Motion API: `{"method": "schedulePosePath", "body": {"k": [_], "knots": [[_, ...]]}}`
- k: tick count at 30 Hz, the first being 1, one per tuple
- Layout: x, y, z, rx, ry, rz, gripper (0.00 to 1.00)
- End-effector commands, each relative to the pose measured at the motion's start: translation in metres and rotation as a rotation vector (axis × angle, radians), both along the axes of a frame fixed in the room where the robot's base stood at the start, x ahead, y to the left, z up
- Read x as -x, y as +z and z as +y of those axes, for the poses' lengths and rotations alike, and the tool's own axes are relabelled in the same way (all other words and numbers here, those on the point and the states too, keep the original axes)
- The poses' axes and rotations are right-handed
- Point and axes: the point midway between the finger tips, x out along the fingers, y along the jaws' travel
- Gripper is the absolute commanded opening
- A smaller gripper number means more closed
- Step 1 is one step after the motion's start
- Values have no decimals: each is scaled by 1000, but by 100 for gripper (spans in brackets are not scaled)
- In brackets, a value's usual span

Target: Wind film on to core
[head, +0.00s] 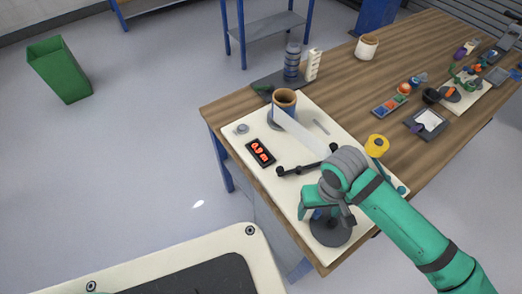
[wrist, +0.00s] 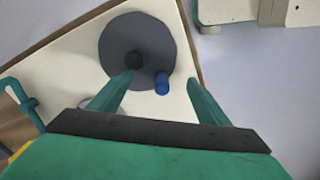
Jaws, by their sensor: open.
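My gripper (head: 318,212) is over the disc.
A red display (head: 261,152) reads about 0.9 m. A black bar (head: 305,164) lies on the board between core and disc. A yellow-topped post (head: 377,143) stands beside my arm. Parts and trays, including a multicoloured tray (head: 390,105), occupy the wooden table (head: 335,85) at right.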

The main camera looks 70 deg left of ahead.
Motion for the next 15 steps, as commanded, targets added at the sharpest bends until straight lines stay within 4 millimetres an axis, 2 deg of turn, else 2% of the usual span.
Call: {"method": "schedulePosePath", "body": {"k": [15], "knots": [[-2, 36, -2, -2, -5, -2, 70]]}}
